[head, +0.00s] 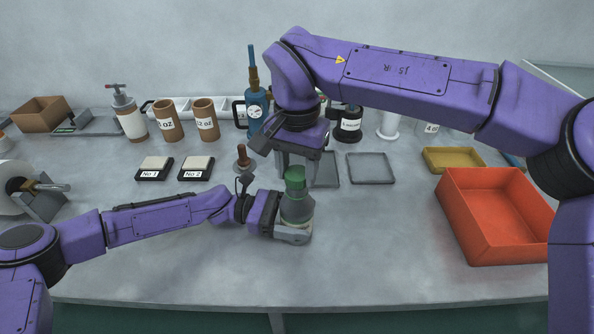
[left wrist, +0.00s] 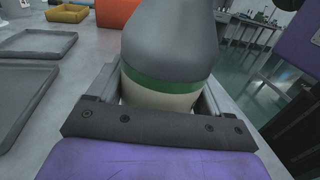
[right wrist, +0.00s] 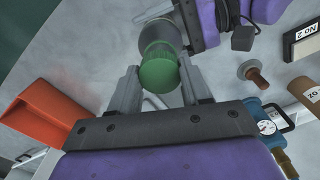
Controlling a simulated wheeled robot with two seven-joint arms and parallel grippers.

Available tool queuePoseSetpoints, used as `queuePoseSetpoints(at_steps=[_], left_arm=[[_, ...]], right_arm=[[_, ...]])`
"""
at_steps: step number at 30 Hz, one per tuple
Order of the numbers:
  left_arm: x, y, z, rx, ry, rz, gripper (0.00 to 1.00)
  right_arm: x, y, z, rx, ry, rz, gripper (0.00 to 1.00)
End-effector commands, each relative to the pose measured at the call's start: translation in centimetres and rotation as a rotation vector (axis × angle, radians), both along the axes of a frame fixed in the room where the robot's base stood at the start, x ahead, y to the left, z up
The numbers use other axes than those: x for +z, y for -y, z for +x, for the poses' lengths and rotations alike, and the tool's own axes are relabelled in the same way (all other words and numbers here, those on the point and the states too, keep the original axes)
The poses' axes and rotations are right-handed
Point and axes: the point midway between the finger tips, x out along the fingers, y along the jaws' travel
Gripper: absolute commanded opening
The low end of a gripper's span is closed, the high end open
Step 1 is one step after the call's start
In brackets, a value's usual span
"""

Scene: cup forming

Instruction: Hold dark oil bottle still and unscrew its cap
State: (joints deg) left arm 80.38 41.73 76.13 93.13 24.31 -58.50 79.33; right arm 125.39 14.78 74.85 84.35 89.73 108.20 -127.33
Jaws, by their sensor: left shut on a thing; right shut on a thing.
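The dark oil bottle (head: 296,208) stands upright on the table, grey with a green cap (head: 295,175) on top. In the left wrist view the bottle (left wrist: 168,45) shows a green band and a pale lower part between the fingers. My left gripper (head: 297,232) is shut on the bottle's lower body from the left. My right gripper (head: 297,172) points down from above and is shut on the cap. In the right wrist view the green cap (right wrist: 159,68) sits between the two fingers, with the bottle behind it. The cap's join to the bottle is hard to see.
A red-orange bin (head: 490,225) stands at the right, with a yellow tray (head: 452,152) behind it. Grey trays (head: 371,168) lie behind the bottle. A small brown-handled tool (head: 243,158) stands near my left wrist. The front table area is clear.

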Motion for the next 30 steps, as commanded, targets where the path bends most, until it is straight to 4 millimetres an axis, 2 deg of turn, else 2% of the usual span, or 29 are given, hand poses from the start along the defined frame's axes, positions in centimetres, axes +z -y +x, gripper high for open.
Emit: queuePoseSetpoints(at_steps=[9, 18, 23, 24, 26, 30], left_arm=[[-0.4, 0.0, -0.1, -0.002, -0.002, 0.005, 0.00], [-0.4, 0.0, -0.1, -0.002, -0.002, 0.005, 0.00], [-0.4, 0.0, -0.1, -0.003, -0.002, 0.005, 0.00], [-0.4, 0.0, -0.1, -0.003, -0.002, 0.005, 0.83], [-0.3, 0.0, -0.1, -0.002, -0.001, 0.004, 1.00], [-0.2, 0.0, -0.1, -0.002, -0.001, 0.002, 1.00]], right_arm=[[0.2, 0.0, 0.0, 0.000, 0.000, 0.000, 0.10], [3.9, -0.1, 0.0, 0.001, 0.001, 0.001, 0.10], [4.0, 0.0, 0.0, 0.000, -0.001, 0.000, 0.10], [4.0, 0.0, 0.0, 0.000, -0.001, 0.000, 0.10], [4.0, 0.0, 0.0, 0.000, -0.001, 0.000, 0.10], [4.0, 0.0, 0.0, 0.000, 0.000, 0.000, 0.10]])
